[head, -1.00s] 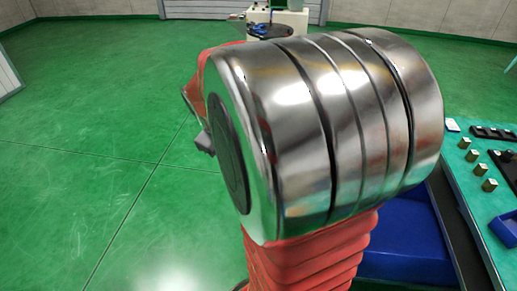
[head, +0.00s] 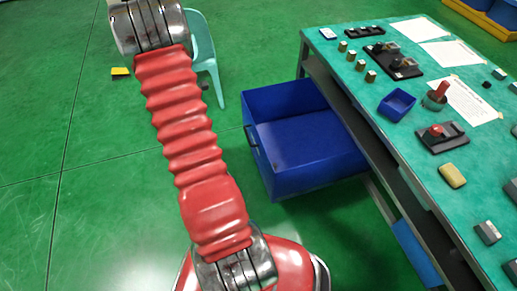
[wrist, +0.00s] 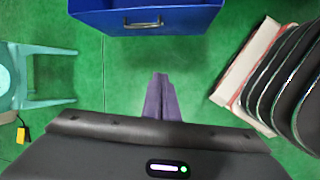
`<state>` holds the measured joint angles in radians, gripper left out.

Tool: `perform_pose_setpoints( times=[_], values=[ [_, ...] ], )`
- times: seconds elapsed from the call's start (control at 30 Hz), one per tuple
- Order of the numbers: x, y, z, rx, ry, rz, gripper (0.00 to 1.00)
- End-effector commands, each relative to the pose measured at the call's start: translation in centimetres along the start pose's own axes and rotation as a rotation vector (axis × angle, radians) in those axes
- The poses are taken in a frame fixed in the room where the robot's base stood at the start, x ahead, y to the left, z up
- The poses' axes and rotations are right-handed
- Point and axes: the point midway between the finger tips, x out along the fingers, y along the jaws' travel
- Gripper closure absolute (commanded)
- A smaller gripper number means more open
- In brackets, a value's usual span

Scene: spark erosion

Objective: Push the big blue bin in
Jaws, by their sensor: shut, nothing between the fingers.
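The big blue bin (head: 310,150) sticks out from under the left side of the teal-topped table in the head view. It looks empty and has a dark handle on its front wall. In the wrist view the bin (wrist: 190,20) is at the top, its front wall and grey handle facing me. My gripper (wrist: 160,78) is shut and empty, its fingers pointing at the bin's front over green floor, with a gap between them. In the head view my gripper is not seen; only my red arm shows.
The teal table (head: 420,115) at right carries small metal blocks, papers and a small blue tray (head: 397,104). A pale green chair (head: 205,50) stands behind my arm, and it shows at left in the wrist view (wrist: 35,75). A yellow object (head: 120,72) lies on the floor.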

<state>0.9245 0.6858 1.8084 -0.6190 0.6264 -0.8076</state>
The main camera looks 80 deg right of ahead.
Motion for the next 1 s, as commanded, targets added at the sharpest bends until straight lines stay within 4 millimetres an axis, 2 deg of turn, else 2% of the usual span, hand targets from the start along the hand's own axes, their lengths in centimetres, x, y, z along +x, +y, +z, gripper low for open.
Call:
perform_pose_setpoints(
  times=[0.03, 0.3, 0.4, 0.5, 0.63, 1.0],
  values=[
    [2.2, 0.0, 1.0, -0.013, -0.011, -0.018, 1.00],
    [12.5, -1.1, 5.6, -0.109, -0.048, -0.094, 1.00],
    [15.6, -1.9, 7.0, -0.139, -0.054, -0.119, 1.00],
    [17.7, -2.5, 7.9, -0.162, -0.056, -0.134, 1.00],
    [18.8, -2.8, 8.4, -0.174, -0.057, -0.141, 1.00],
    [18.9, -2.8, 8.4, -0.175, -0.057, -0.142, 1.00]
  ],
)
